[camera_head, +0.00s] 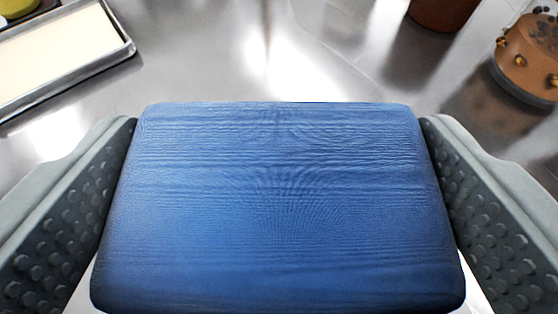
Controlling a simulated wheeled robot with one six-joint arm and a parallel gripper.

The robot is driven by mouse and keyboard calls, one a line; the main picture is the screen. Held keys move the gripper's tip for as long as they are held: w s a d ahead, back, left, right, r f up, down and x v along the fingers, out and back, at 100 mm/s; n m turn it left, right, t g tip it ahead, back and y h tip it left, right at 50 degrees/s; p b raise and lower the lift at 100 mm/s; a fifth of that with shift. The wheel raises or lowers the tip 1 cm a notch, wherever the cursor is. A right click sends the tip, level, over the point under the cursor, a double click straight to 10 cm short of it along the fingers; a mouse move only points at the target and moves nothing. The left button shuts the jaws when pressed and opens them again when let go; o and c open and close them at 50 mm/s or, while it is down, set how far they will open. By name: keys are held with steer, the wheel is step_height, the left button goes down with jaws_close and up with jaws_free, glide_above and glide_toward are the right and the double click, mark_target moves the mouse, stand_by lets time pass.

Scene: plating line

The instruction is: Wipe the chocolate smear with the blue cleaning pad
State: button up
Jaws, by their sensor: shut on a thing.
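The blue cleaning pad (278,205) fills the lower middle of the head camera view. My gripper (278,160) is shut on it, with one grey studded finger pressed against its left side and the other against its right side. The pad hides much of the surface below and in front of it. I see no chocolate smear on the parts of the metal surface that show. I cannot tell whether the pad touches the surface.
A shiny metal worktop (330,60) lies around the pad. A metal tray (122,55) with a pale flat slab is at the upper left. A brown round container (436,10) and a chocolate cake (530,55) on a dark base stand at the upper right. The upper middle is clear.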

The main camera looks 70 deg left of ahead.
mark_target(152, 187)
steer(key=shift+w+a+r, duration=0.1)
steer(key=shift+w+a, duration=0.25)
steer(key=shift+w, duration=0.8)
steer(key=shift+w+a, duration=0.3)
steer(key=shift+w, duration=0.8)
steer(key=shift+w+a+r, duration=0.1)
steer(key=shift+w+a, duration=0.25)
steer(key=shift+w, duration=0.9)
steer(key=shift+s+d+r, duration=0.1)
steer(key=shift+s+d, duration=0.4)
steer(key=shift+s, duration=1.35)
steer(key=shift+s+d+r, duration=0.15)
steer(key=shift+s+d, duration=0.4)
steer(key=shift+s, duration=1.25)
steer(key=shift+s+d+r, duration=0.1)
steer(key=shift+s+d, duration=0.4)
steer(key=shift+s, duration=1.35)
steer(key=shift+r, duration=3.05)
steer(key=shift+r, duration=0.1)
steer(key=shift+r, duration=1.35)
